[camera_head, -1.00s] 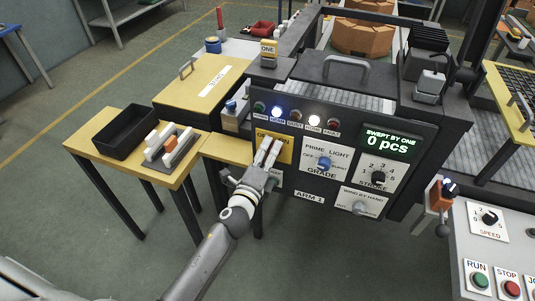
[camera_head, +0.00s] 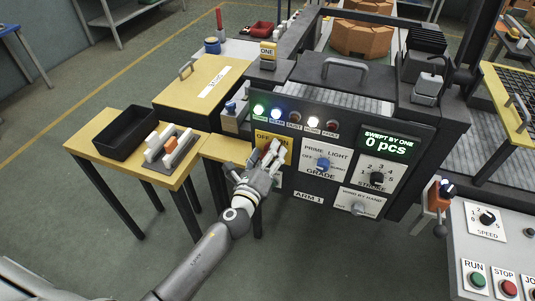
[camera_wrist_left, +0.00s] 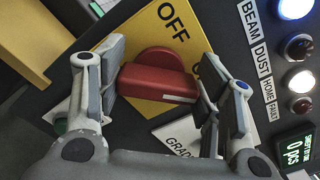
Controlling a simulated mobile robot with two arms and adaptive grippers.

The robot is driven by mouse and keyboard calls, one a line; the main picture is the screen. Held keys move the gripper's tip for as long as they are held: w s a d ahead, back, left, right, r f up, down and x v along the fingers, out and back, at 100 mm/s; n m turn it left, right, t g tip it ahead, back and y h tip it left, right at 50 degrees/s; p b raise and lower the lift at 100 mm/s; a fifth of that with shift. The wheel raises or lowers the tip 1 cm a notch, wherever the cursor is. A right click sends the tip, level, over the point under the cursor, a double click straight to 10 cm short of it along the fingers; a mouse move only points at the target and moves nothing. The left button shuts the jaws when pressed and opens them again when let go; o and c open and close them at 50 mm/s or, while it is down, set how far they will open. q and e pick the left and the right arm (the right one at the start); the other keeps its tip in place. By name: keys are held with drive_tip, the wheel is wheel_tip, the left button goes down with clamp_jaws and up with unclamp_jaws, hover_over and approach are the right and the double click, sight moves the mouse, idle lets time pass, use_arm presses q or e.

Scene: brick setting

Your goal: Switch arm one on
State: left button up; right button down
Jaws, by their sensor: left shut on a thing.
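The arm one panel (camera_head: 312,219), labelled ARM 1, carries a yellow OFF/ON plate (camera_head: 287,151) with a red rotary switch knob. In the left wrist view the red knob (camera_wrist_left: 160,76) lies between my fingers, its bar pointing right, near the partly hidden second word of the plate (camera_wrist_left: 166,27). My left gripper (camera_head: 267,155) is shut on this knob, one finger on each side. The leftmost panel lamp (camera_head: 259,111) glows green. The BEAM and HOME lamps are lit too; the DUST and FAULT lamps are dark. The display (camera_head: 386,142) reads 0 pcs.
Blue GRADE knob (camera_head: 323,164), black STROKE knob (camera_head: 377,178) and the wind-by-hand knob (camera_head: 358,209) sit right of the gripper. A yellow table (camera_head: 88,145) with a black bin (camera_head: 125,132) stands left. RUN and STOP buttons are at lower right.

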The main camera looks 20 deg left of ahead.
use_arm(q)
drive_tip(key=shift+f, duration=0.1)
drive_tip(key=o, duration=1)
drive_tip(key=s, duration=1.2)
drive_tip(key=shift+a, duration=0.2)
drive_tip(key=s+a+f+n+g, duration=0.1)
drive_tip(key=s+f+n+g, duration=0.25)
drive_tip(key=f, duration=0.85)
drive_tip(key=s+a+f+n+g, duration=0.1)
drive_tip(key=s+f+n+g, duration=0.3)
drive_tip(key=f, duration=0.7)
drive_tip(key=s+a+f+n+g, duration=0.15)
drive_tip(key=s+f+n, duration=0.35)
drive_tip(key=f, duration=0.7)
drive_tip(key=s+f+n+g, duration=0.2)
drive_tip(key=s+f+n, duration=0.2)
drive_tip(key=s, duration=0.5)
drive_tip(key=s+a+f+n+g, duration=0.1)
drive_tip(key=s+f+n+g, duration=0.2)
drive_tip(key=s+f, duration=0.3)
drive_tip(key=s+a+f+n+g, duration=0.1)
drive_tip(key=s+f+n+g, duration=0.2)
drive_tip(key=s, duration=0.8)
drive_tip(key=shift+s+f+n+y, duration=0.15)
drive_tip(key=shift+s+f+n, duration=0.05)
drive_tip(key=shift+f+n, duration=0.55)
drive_tip(key=shift+s+f+n+y, duration=0.2)
drive_tip(key=shift+f+n, duration=0.4)
drive_tip(key=shift+f, duration=0.25)
